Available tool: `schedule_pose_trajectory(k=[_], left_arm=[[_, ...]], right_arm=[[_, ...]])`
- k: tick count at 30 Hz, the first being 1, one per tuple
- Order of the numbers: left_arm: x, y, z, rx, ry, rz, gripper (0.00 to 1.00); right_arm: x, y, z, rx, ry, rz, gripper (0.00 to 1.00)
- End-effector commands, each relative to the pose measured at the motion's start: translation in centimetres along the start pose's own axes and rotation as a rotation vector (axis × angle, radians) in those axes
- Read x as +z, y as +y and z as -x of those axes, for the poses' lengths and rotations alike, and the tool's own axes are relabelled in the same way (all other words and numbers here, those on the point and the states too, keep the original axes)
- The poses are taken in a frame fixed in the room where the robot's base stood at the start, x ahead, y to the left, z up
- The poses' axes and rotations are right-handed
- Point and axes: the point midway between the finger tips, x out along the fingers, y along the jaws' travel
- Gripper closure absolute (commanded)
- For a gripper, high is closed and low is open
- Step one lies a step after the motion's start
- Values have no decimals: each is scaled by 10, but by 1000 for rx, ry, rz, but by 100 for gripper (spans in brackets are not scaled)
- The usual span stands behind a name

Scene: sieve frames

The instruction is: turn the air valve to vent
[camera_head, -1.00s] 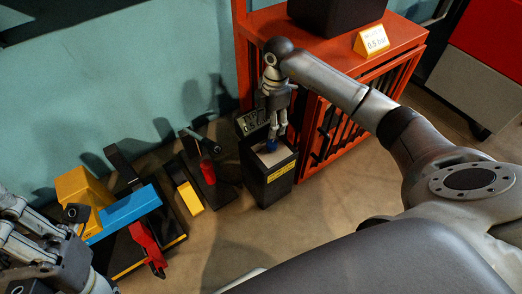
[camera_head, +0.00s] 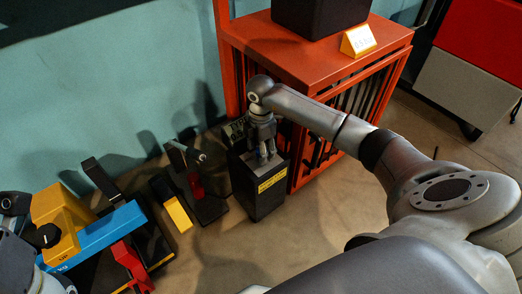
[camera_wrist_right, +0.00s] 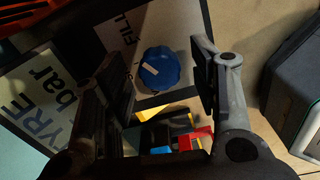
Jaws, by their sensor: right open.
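The air valve is a blue round knob (camera_wrist_right: 160,67) with a white mark, on the light top plate of a black post (camera_head: 262,193). The word FILL is printed at the left of the knob in the right wrist view; no vent label is readable. My right gripper (camera_head: 265,154) points down over the post. In the right wrist view its open fingers (camera_wrist_right: 160,75) stand on either side of the knob, with gaps showing. In the head view the knob is mostly hidden by the fingers. Part of my left arm shows at the lower left edge; its jaws are unclear.
A panel marked TYRE bar (camera_wrist_right: 40,95) is beside the knob. An orange cabinet (camera_head: 300,50) with a yellow-edged sign (camera_head: 358,41) stands right behind the post. Left are a black stand with a red part (camera_head: 196,186) and a blue-yellow machine (camera_head: 105,232). Floor in front is clear.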

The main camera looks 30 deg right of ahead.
Motion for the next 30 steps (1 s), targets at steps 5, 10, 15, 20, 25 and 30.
schedule_pose_trajectory(k=[5,10,15,20,25,30], left_arm=[[0,0,-1,0,1,0,100],[0,0,0,0,1,0,100],[0,0,0,0,1,0,100],[0,0,0,0,1,0,100],[0,0,-3,0,2,1,100],[-2,-1,-5,-5,-2,2,100]], right_arm=[[0,0,-1,0,0,0,46],[0,0,-1,0,0,0,56],[0,0,0,0,0,0,78],[0,0,0,0,0,1,91],[0,0,0,-1,-1,18,91],[1,0,2,-1,-2,77,91]])
